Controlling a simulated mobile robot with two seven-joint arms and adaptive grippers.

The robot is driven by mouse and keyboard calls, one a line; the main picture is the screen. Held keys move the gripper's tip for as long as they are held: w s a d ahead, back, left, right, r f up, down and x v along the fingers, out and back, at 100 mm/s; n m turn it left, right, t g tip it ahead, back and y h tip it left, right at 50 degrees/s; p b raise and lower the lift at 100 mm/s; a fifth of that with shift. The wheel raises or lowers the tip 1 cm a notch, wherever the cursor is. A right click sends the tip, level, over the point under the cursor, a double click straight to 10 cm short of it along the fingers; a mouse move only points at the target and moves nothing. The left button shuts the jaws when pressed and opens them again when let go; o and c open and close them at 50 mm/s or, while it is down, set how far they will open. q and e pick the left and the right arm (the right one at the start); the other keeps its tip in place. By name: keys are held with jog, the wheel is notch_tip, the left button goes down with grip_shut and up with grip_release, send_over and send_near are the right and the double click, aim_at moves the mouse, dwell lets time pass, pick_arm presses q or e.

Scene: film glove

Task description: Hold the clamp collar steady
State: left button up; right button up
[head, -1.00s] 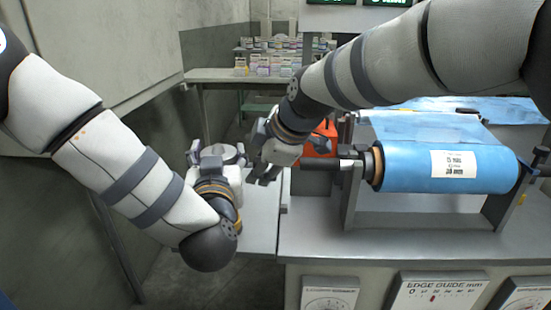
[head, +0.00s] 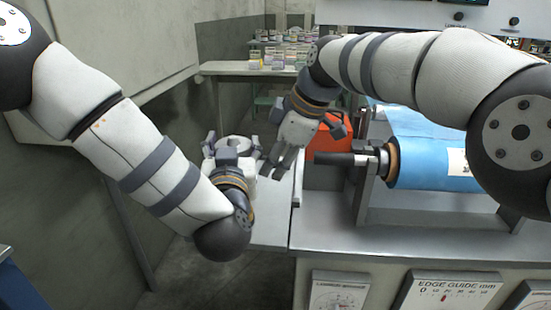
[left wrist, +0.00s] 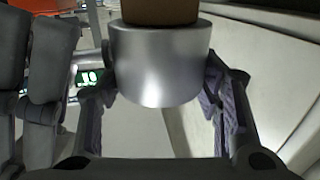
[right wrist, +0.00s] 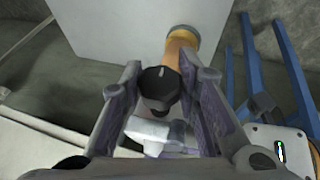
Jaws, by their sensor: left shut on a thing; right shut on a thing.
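The clamp collar (left wrist: 158,65) is a silver cylinder with a brown core above it in the left wrist view. My left gripper (left wrist: 160,85) is shut on it, one finger on each side. In the head view the collar (head: 233,143) shows as a pale ring at my left gripper (head: 232,155), left of the bench. My right gripper (head: 272,170) is beside it on the right, fingers pointing down. In the right wrist view my right gripper (right wrist: 160,90) is shut on a black knob (right wrist: 157,82) with a pale line. Whether the knob touches the collar is unclear.
A blue film roll (head: 430,165) lies on a grey stand on the bench (head: 400,238) at right, its dark shaft end (head: 335,159) pointing left. An orange object (head: 330,140) is behind my right gripper. A shelf (head: 250,69) with small boxes stands at the back.

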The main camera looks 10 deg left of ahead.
jog(key=o, duration=1.2)
jog(key=shift+s, duration=0.1)
jog(key=v, duration=1.2)
